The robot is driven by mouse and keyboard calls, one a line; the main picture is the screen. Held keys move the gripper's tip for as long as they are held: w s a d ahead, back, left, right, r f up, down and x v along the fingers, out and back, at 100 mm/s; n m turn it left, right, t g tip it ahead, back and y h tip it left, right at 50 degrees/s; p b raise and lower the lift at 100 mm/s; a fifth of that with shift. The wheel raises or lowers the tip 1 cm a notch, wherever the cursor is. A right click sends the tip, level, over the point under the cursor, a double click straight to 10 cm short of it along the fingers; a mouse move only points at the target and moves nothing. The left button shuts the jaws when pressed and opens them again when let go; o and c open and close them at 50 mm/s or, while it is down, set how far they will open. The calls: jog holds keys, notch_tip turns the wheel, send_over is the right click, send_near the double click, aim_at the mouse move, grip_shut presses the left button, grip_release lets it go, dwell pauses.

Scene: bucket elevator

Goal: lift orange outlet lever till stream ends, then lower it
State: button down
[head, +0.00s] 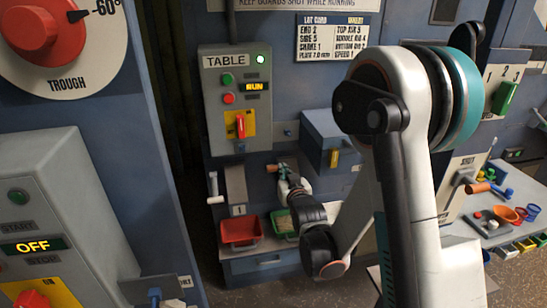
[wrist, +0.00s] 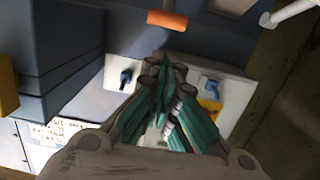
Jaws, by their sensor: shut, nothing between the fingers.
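The orange outlet lever (head: 271,168) shows as a small orange grip beside my gripper (head: 283,172) in the head view. In the wrist view the orange lever (wrist: 167,20) lies crosswise at the top, just beyond the fingertips of my gripper (wrist: 165,62). The fingers are shut and empty, with a small gap to the lever in the picture. Whether they touch it I cannot tell. A red bin (head: 240,231) and a green bin (head: 282,222) stand below the outlets. No falling stream can be made out; my arm hides part of the area.
The TABLE panel (head: 236,97) shows RUN and a green lamp. A blue-grey box (head: 331,142) with a yellow latch juts out right of my gripper. A white crank (head: 214,188) is at the left. A side table (head: 505,215) holds several small coloured cups.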

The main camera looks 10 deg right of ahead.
aim_at(276, 169)
jog(key=w, duration=0.3)
jog(key=w+f+b, duration=0.1)
jog(key=w, duration=0.6)
jog(key=shift+w+f, duration=0.3)
jog(key=shift+f, duration=0.1)
jog(key=shift+f+b, duration=0.2)
jog(key=shift+b, duration=0.15)
